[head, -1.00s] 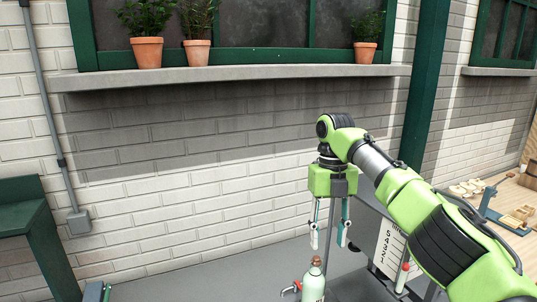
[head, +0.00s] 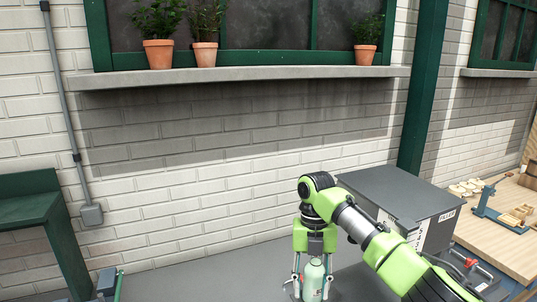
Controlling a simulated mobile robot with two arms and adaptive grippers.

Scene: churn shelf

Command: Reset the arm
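My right gripper (head: 313,283) points down at the bottom centre of the head view. Its two fingers are spread apart, one on each side of a pale green bottle (head: 314,278). The bottle stands upright, with its lower part near the picture's bottom edge. I cannot tell whether the bottle is between the fingers or just in front of them, and no finger is clearly pressed on it. Part of my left gripper (head: 112,285) shows at the bottom left edge, too cut off to read.
A grey box (head: 405,195) stands behind my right arm. A wooden bench (head: 510,250) with small wooden parts is at the right. A green stand (head: 30,205) is at the left. Potted plants (head: 159,52) stand on the window ledge (head: 240,75). The grey surface (head: 210,275) left of the bottle looks clear.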

